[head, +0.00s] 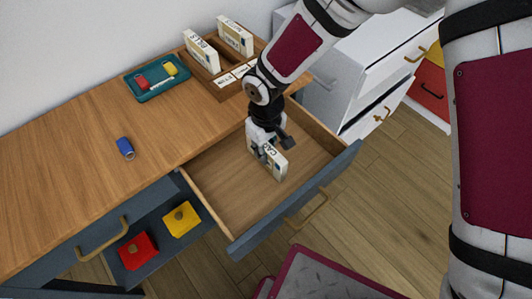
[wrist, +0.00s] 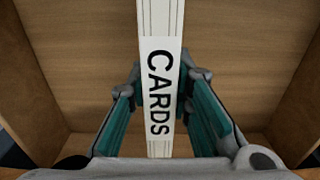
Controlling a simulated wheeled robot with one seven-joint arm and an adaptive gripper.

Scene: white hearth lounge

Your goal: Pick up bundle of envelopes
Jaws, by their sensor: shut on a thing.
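A cream bundle of envelopes (head: 279,168) with a white band stands on edge in the open upper drawer (head: 225,195). The wrist view shows the bundle (wrist: 158,18) upright between the fingers, its band reading "CARDS". My gripper (head: 264,152) reaches down into the drawer and is shut on the bundle, one finger on each side. In the wrist view my gripper (wrist: 160,82) has its teal-padded fingers against both faces. The fingers hide part of the bundle in the head view. I cannot tell whether its lower edge touches the drawer floor.
On the desktop (head: 70,185), a wooden organiser (head: 222,92) holds two similar bundles, one labelled "BILLS" (head: 202,54). A teal tray (head: 135,93) and a blue object (head: 125,148) lie left. A lower drawer (head: 150,262) is open with red and yellow items. A white cabinet (head: 350,60) stands right.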

